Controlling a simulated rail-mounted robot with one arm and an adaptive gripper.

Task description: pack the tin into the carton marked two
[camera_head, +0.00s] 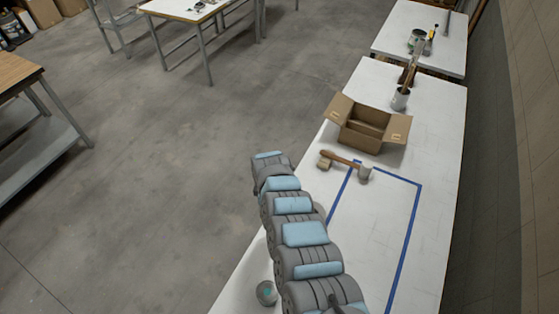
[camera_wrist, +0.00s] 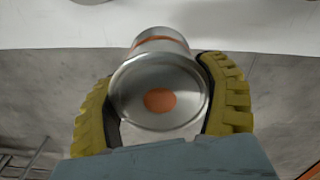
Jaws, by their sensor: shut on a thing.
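In the wrist view, the yellow-padded fingers of my gripper (camera_wrist: 160,108) are shut around a silver tin (camera_wrist: 132,90) with an orange dot on its round end and an orange band further along. In the head view, an open brown carton (camera_head: 362,128) stands on the white table with its flaps spread. A small mark shows on its right flap, too small to read. My gripper and the held tin cannot be made out in the head view.
Blue tape (camera_head: 405,240) outlines a clear area on the white table (camera_head: 435,160). Another tin (camera_head: 266,293) with a teal dot is near the table's left edge.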

